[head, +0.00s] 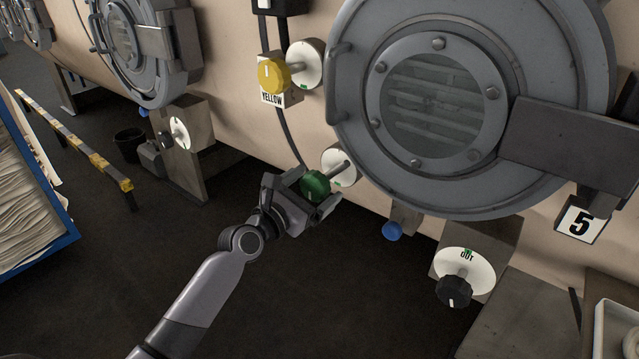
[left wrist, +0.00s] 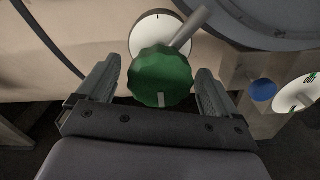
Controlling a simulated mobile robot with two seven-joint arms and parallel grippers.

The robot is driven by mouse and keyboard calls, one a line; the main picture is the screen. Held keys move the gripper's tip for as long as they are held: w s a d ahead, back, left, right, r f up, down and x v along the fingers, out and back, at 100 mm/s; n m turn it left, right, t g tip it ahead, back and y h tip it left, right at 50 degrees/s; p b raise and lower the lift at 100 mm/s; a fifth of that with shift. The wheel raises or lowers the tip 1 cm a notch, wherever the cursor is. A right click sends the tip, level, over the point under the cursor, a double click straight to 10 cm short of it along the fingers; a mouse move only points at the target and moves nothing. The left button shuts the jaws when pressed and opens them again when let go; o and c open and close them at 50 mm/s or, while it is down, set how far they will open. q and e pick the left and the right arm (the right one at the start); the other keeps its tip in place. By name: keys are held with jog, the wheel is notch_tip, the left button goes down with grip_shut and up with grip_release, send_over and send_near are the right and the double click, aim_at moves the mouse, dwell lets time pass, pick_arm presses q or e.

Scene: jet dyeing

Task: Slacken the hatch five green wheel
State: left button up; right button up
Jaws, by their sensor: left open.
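The green wheel (head: 315,184) sits on a stem in front of a white round dial plate (head: 339,167), low and left of the round hatch marked 5 (head: 470,95). My left gripper (head: 313,196) is open, with its fingers on either side of the green wheel. In the left wrist view the green wheel (left wrist: 160,77) is faceted, with a white mark at its lower edge. My right gripper is not in view.
A yellow knob (head: 273,74) with a YELLOW label is above. A black knob (head: 453,290) on a plate marked OUT and a blue ball (head: 392,231) are at lower right. A yellow-black rail (head: 75,140) and blue-edged cart (head: 70,238) stand left. Dark floor lies open between.

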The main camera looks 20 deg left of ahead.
pick_arm(q)
jog(key=shift+x, duration=1.1)
jog(key=shift+c, duration=0.2)
jog(key=c, duration=0.9)
jog(key=shift+c, duration=0.2)
